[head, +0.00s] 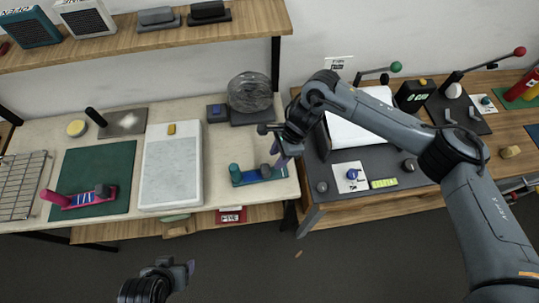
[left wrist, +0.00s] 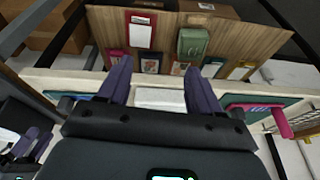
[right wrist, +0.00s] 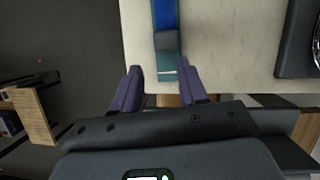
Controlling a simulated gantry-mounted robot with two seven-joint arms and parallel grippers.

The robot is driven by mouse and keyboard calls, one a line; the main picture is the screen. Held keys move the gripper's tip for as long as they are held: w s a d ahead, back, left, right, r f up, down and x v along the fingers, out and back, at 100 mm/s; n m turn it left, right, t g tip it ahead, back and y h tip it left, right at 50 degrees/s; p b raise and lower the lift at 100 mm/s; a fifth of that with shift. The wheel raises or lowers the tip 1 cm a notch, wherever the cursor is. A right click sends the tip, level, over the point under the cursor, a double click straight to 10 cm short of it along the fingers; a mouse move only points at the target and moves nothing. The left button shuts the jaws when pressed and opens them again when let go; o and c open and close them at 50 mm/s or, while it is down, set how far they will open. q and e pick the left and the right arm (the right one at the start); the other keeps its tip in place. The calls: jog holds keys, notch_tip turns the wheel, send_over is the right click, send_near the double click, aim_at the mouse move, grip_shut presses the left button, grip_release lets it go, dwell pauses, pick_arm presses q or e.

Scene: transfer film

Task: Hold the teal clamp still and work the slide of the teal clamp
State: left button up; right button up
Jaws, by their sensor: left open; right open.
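The teal clamp (head: 250,180) lies on the right end of the pale worktop, with a teal upright post at its left end, a blue strip along it and a dark grey slide block (head: 266,171). In the right wrist view the clamp (right wrist: 166,62) points down between the fingertips, its grey block (right wrist: 167,41) just past them. My right gripper (head: 279,160) is open and empty at the clamp's right end; contact cannot be told. My left gripper (head: 186,270) is open and empty, in front of the worktop and well away from the clamp (left wrist: 158,80).
A pink clamp (head: 88,198) lies on a green mat (head: 118,163) at the left. A white-grey slab (head: 171,187) stands between the clamps. A domed mesh device (head: 249,92) is behind the teal clamp. A dark mat (head: 390,178) with small items is to the right.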

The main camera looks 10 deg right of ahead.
pick_arm(q)
jog(key=w+d+m+t+h, duration=0.45)
jog(key=w+d+m, duration=0.35)
jog(key=d+m, duration=0.65)
jog(key=s+d+m+t+h, duration=0.15)
jog(key=d+m+h, duration=0.45)
jog(key=d+m, duration=0.95)
jog(key=m, duration=1.3)
send_near(234, 173)
notch_tip(234, 173, down, 3)
jog(key=w, duration=0.2)
jog(key=shift+y, duration=0.45)
jog(key=x, duration=0.9)
jog(key=shift+d+f, duration=0.15)
jog(key=shift+d, duration=0.35)
pick_arm(e)
jog(key=shift+w+r, duration=0.45)
jog(key=shift+r, duration=0.05)
